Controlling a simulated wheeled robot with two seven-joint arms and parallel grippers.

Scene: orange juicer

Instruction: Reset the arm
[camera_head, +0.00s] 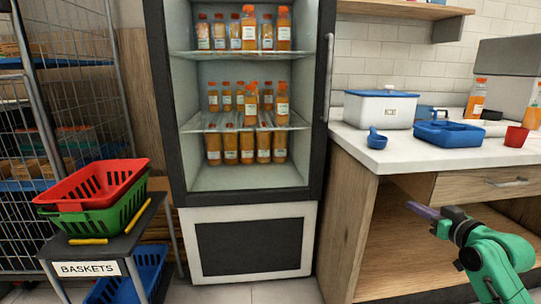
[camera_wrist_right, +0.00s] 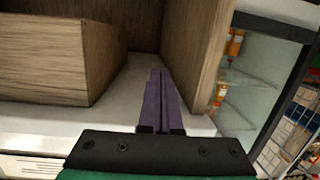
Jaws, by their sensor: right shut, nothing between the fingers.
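My right gripper (camera_head: 428,213) shows in the head view at the lower right, on a green arm, in front of the open space under the wooden counter. Its purple fingers are together with nothing between them. In the right wrist view the shut fingers (camera_wrist_right: 160,100) point at the wooden cabinet, with the fridge to their right. My left gripper is not in the head view.
A fridge (camera_head: 252,184) with bottled juice stands in the middle. The counter (camera_head: 350,145) holds a white box (camera_head: 381,110), a blue tray (camera_head: 448,134) and a red cup (camera_head: 516,137). A drawer (camera_head: 480,185) sits above my gripper. Red and green baskets (camera_head: 95,185) are at left.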

